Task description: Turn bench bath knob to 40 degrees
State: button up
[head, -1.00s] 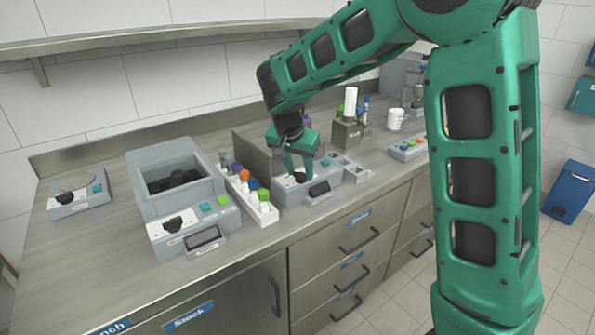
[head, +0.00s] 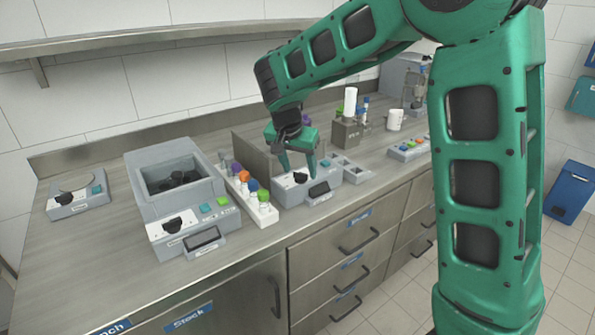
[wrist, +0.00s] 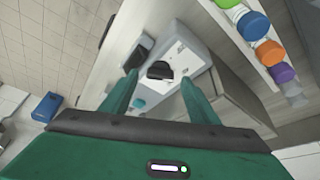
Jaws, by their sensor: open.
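A grey unit with a sunken open basin (head: 180,172) stands on the left of the bench; it looks like the bench bath. Its front panel has a black knob (head: 172,225), green and teal buttons and a tilted display (head: 202,241). My gripper (head: 298,172) is away from it, over a second grey unit (head: 322,176) further right. That unit has its own black knob (head: 300,178). In the wrist view, this knob (wrist: 160,71) shows between my open fingers, with visible gaps on both sides. The labels and dial marks are too small to read.
A white rack (head: 256,212) with several colour-capped vials stands between the two units. A small grey device (head: 80,196) is at the far left. A white mug (head: 395,120) and another button box (head: 408,149) are to the right. Bare bench lies at the front left.

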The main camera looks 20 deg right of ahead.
jog(key=v, duration=0.9)
jog(key=shift+r, duration=0.25)
jog(key=shift+s, duration=0.1)
jog(key=s+d+f+g, duration=0.2)
jog(key=s+d, duration=1.5)
jog(key=d, duration=0.1)
jog(key=s+d+f+n+y, duration=0.1)
jog(key=s+f, duration=0.2)
jog(key=s, duration=0.6)
jog(key=s+d+f+n+g+y, duration=0.1)
jog(key=s+f+y, duration=0.1)
jog(key=s, duration=0.8)
jog(key=shift+s+f, duration=0.3)
jog(key=shift+f, duration=0.45)
jog(key=shift+d, duration=0.15)
